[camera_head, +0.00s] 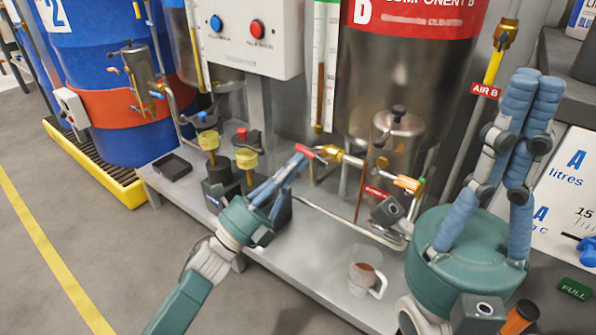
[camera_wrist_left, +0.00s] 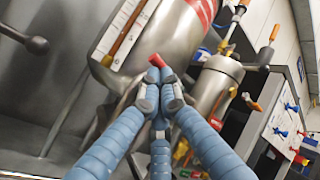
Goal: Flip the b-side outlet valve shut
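The b-side outlet valve is a brass fitting (camera_head: 332,154) on the pipe in front of the steel tank (camera_head: 412,75) marked B. Its red lever (camera_head: 305,151) points left, away from the brass body. My left gripper (camera_head: 299,163) reaches up from the lower left with its fingertips right at the lever. In the left wrist view, the fingertips (camera_wrist_left: 157,90) are drawn together just below the red lever (camera_wrist_left: 157,61); a firm grip on it does not show. My right gripper (camera_head: 537,80) is at the right, fingers upward and tips together, with nothing seen in it.
A cup (camera_head: 366,279) stands on the grey platform (camera_head: 315,262) below the pipework. Two yellow-bodied valves (camera_head: 246,158) stand left of my left gripper. A small steel pot (camera_head: 396,135) and pipes crowd the space behind. Blue drums (camera_head: 85,50) stand at the left.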

